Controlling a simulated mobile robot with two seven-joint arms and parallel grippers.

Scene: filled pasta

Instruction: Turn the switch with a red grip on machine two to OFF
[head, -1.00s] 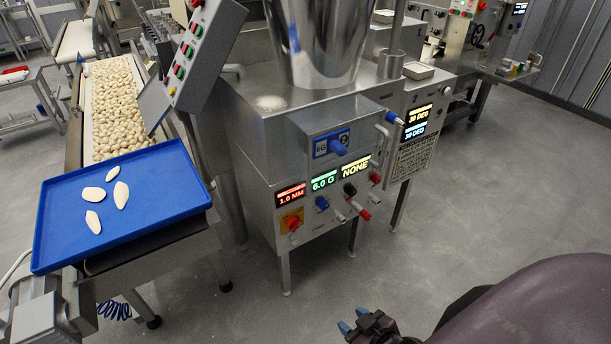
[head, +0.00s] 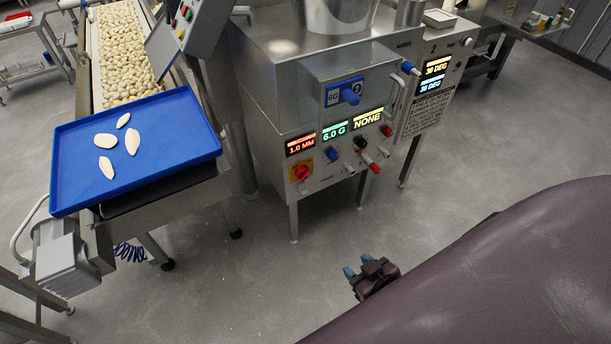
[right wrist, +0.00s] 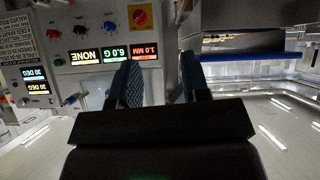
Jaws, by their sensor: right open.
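The steel machine (head: 320,90) in the middle has a front panel with a red rotary switch (head: 302,171) on a yellow plate at its lower left, below the red 1.0 MM display. The red switch also shows in the right wrist view (right wrist: 140,16), where the picture is upside down. Its grip looks slanted, but its exact setting is too small to read. My right gripper (head: 357,265) has blue fingertips and is open and empty. It is in front of the machine, lower than the panel and apart from it. My left gripper is not in view.
A blue tray (head: 170,165) with several pale pieces stands left. The floor before the machine is clear.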

